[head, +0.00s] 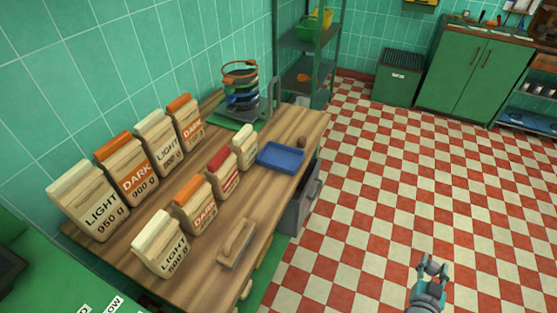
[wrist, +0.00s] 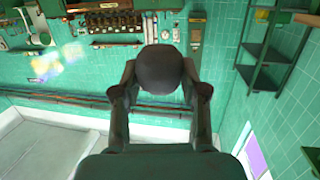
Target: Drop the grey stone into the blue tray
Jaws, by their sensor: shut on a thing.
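The grey stone (wrist: 159,68) shows in the wrist view as a dark, rounded lump between my two fingertips. My gripper (wrist: 160,88) is shut on it, with a finger on each side. In the head view my gripper (head: 432,267) is at the lower right, above the checkered floor and well away from the table; the stone is too small to make out clearly there. The blue tray (head: 281,157) is shallow and rectangular and lies near the right edge of the wooden table. It looks empty.
The wooden table (head: 208,245) holds several labelled bags, such as a LIGHT bag (head: 161,243), a wooden float (head: 237,243) and a scale with stacked rings (head: 240,85). The checkered floor (head: 380,190) is open.

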